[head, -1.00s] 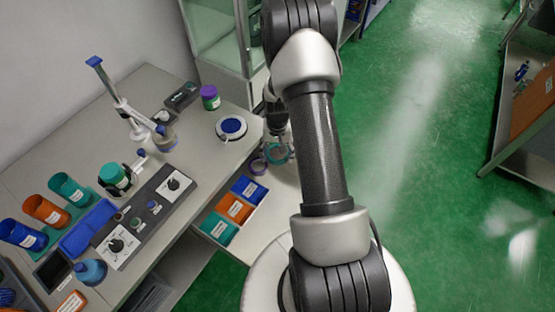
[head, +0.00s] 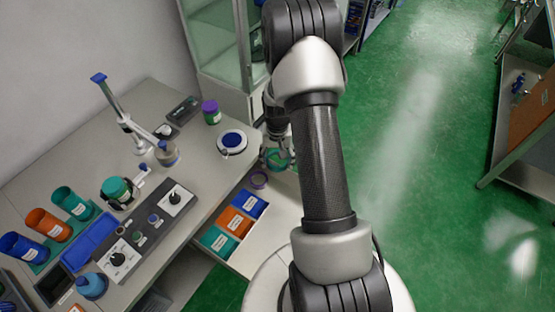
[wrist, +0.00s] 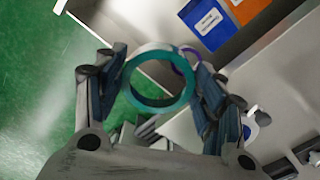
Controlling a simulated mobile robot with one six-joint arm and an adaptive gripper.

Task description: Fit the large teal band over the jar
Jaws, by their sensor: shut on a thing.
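The large teal band (wrist: 160,104) is a ring held between the two fingers of my gripper (wrist: 160,76) in the wrist view. In the head view the band (head: 278,159) is off the bench's right edge, partly hidden by my arm. A second jar with a purple lid (head: 211,112) stands farther back.
A control panel with dials (head: 147,229) lies in front of the teal jar. A lever stand (head: 125,115), a round blue-topped dish (head: 232,142) and several coloured cups (head: 48,225) are on the bench. Green floor lies right.

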